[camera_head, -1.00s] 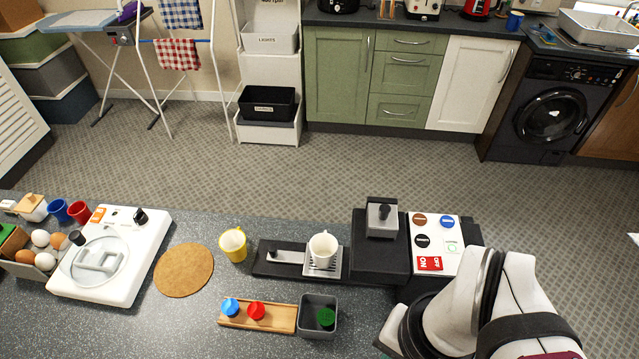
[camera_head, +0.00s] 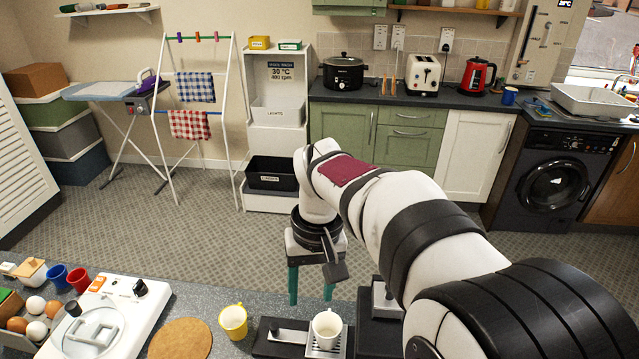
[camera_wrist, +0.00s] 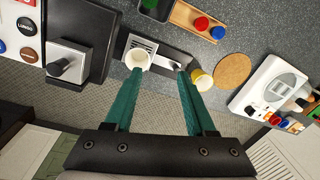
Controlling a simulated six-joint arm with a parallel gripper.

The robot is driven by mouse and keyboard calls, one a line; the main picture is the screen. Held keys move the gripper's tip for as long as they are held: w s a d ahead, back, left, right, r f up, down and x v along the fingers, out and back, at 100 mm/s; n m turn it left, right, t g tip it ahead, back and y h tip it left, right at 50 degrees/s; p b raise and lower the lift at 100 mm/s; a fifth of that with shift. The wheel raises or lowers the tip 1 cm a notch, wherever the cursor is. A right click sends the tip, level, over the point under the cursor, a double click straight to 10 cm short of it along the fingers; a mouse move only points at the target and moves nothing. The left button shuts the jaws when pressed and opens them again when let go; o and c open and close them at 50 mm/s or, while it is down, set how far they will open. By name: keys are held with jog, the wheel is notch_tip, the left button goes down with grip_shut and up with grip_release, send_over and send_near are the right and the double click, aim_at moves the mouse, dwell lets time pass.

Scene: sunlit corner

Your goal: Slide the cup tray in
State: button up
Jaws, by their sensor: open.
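The cup tray (camera_head: 293,353) is a dark sliding base with a pale slotted grate (camera_head: 337,345), pulled out to the left of the black coffee machine (camera_head: 366,325). A white cup (camera_head: 326,328) stands upright on the grate. In the wrist view the cup (camera_wrist: 138,60) and the tray's grey handle strip with a dark knob (camera_wrist: 178,66) show beyond my fingers. My gripper (camera_head: 312,297), with two green fingers, is open and empty, pointing down above and behind the tray. It shows large in the wrist view (camera_wrist: 160,75), its fingertips overlapping the cup and tray in the picture.
A yellow cup (camera_head: 233,321) stands left of the tray, with a round cork mat (camera_head: 181,340) beyond it.

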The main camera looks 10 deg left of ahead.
aim_at(275, 327)
jog(key=w+a+f+n, duration=0.3)
jog(key=w+a+f, duration=0.2)
jog(key=a, duration=0.3)
jog(key=f, duration=1)
jog(key=a+f, duration=0.1)
jog(key=f, duration=0.4)
jog(key=shift+s+f, duration=0.1)
jog(key=shift+s, duration=0.2)
grip_shut()
